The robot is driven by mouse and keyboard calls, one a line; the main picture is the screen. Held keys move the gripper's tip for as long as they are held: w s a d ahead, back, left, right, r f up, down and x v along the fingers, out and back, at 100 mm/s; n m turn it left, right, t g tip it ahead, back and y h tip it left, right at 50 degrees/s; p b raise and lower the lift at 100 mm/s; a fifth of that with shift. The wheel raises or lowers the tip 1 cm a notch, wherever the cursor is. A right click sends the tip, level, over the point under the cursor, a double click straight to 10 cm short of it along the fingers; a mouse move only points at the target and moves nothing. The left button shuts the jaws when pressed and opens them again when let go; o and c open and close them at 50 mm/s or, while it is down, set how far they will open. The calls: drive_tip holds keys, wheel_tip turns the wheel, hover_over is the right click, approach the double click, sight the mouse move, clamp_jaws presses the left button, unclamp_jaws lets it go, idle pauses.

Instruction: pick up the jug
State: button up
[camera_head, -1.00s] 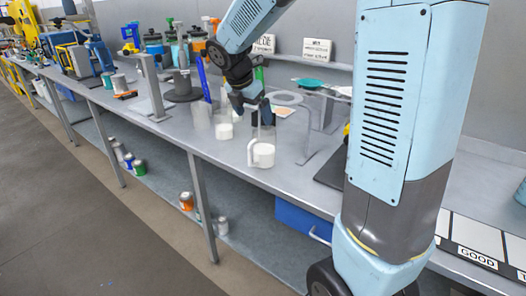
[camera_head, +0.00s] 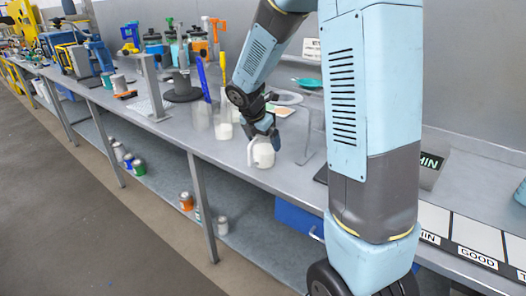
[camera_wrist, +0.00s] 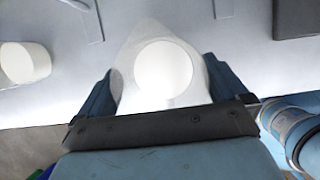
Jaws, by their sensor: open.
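The jug (camera_head: 262,154) is a clear vessel with white contents and a pale handle on its left side. It stands upright on the grey bench near the front edge. My gripper (camera_head: 266,134) is right over it, pointing down. In the wrist view the jug (camera_wrist: 163,72) sits between the two blue fingers of my gripper (camera_wrist: 160,92), one on each side. The fingers are open; whether either touches the jug's wall I cannot tell. The lower part of the jug is hidden from the wrist view.
A second clear vessel with white contents (camera_head: 223,127) stands to the left of the jug; it also shows in the wrist view (camera_wrist: 24,62). A clear stand (camera_head: 309,140) is close on the right. The bench's front edge (camera_head: 235,172) is near.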

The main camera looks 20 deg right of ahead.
drive_tip(key=shift+d+f, duration=0.1)
drive_tip(key=shift+f, duration=0.25)
drive_tip(key=shift+w, duration=0.1)
drive_tip(key=c, duration=1.2)
drive_tip(key=shift+r, duration=0.25)
